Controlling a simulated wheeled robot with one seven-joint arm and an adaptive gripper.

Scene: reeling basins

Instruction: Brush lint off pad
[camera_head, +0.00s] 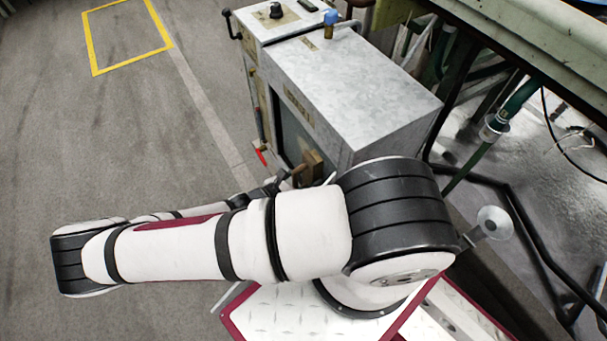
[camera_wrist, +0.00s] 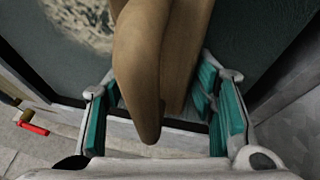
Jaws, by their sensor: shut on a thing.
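My gripper (camera_wrist: 160,85), with teal finger pads, is shut on a brown wooden brush (camera_wrist: 150,65). Its rounded handle end points toward the wrist camera; its bristles are out of view. Beyond it is a dark grey-green pad (camera_wrist: 265,40) on the cabinet front. A pale, fuzzy patch that looks like lint (camera_wrist: 82,22) lies on the pad at upper left in the wrist view. In the head view the brush (camera_head: 313,165) shows in front of the dark pad (camera_head: 291,135), and my gripper is mostly hidden behind my arm. I cannot tell whether the brush touches the pad.
A grey metal cabinet (camera_head: 345,75) carries the pad on its front. A red-handled lever (camera_head: 261,157) sticks out at its left edge and shows in the wrist view (camera_wrist: 32,128). Green pipes (camera_head: 500,120) and a bench edge stand at right. The floor at left is clear.

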